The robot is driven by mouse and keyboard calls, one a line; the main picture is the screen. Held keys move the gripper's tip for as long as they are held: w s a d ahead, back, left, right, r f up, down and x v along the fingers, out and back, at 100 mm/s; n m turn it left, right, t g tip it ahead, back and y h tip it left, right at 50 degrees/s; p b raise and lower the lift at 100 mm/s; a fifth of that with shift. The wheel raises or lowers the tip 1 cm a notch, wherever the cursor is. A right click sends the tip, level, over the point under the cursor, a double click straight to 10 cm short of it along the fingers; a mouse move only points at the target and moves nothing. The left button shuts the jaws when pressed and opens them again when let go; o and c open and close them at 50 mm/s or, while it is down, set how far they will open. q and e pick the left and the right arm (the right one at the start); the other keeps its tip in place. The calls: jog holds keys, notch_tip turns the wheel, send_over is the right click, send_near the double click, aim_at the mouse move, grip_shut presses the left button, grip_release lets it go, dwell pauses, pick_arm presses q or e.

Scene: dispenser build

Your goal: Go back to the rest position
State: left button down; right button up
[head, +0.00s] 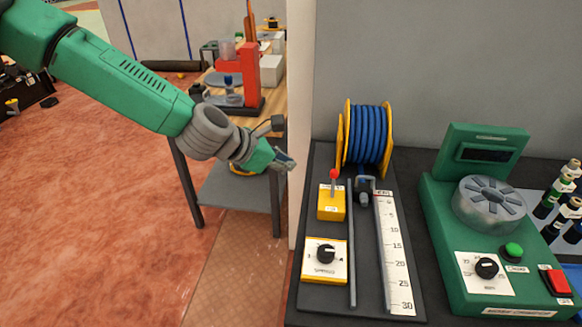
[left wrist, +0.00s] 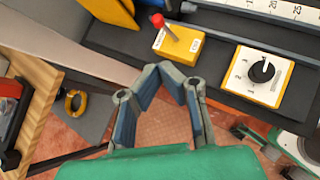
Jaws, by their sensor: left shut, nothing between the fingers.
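My left gripper (head: 286,160) is on the end of the green arm that comes in from the upper left in the head view. It is in the air beside the vertical edge of the grey wall panel, left of the dispenser board. In the left wrist view its fingers (left wrist: 170,72) are angled in with the tips close together, shut and empty. The fingers are apart from the yellow switch box (head: 331,203) with its red-tipped lever. My right gripper does not show in either view.
The dark board (head: 318,298) carries a blue hose reel (head: 367,135), a speed dial box (head: 325,261) and a ruler (head: 394,255). A green machine (head: 440,240) stands at right. A wooden table with a red press (head: 238,75) is behind my gripper. Open red floor (head: 90,220) lies left.

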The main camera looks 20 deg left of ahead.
pick_arm(q)
jog(key=s+d+f+m+g+y+b, duration=0.1)
jog(key=s+f+m+g+b, duration=0.15)
jog(key=s+f+m, duration=0.65)
jog(key=s+f+m+g+y+b, duration=0.25)
jog(key=s+f, duration=0.45)
jog(key=f, duration=0.7)
jog(key=s+a+f+m+g+y+b, duration=0.1)
jog(key=s+a+f+m+b, duration=0.1)
jog(key=s+f+m, duration=0.4)
jog(key=s+a+f+m+g+y+b, duration=0.1)
jog(key=s+a+f+m+b, duration=0.2)
jog(key=s+m, duration=0.7)
jog(key=shift+s+a+f+g, duration=0.4)
jog(key=shift+s+a+f, duration=0.55)
jog(key=shift+f, duration=0.4)
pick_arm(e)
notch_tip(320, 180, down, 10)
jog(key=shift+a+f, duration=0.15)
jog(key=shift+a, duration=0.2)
pick_arm(q)
jog(key=shift+d+r, duration=0.1)
jog(key=shift+d, duration=0.3)
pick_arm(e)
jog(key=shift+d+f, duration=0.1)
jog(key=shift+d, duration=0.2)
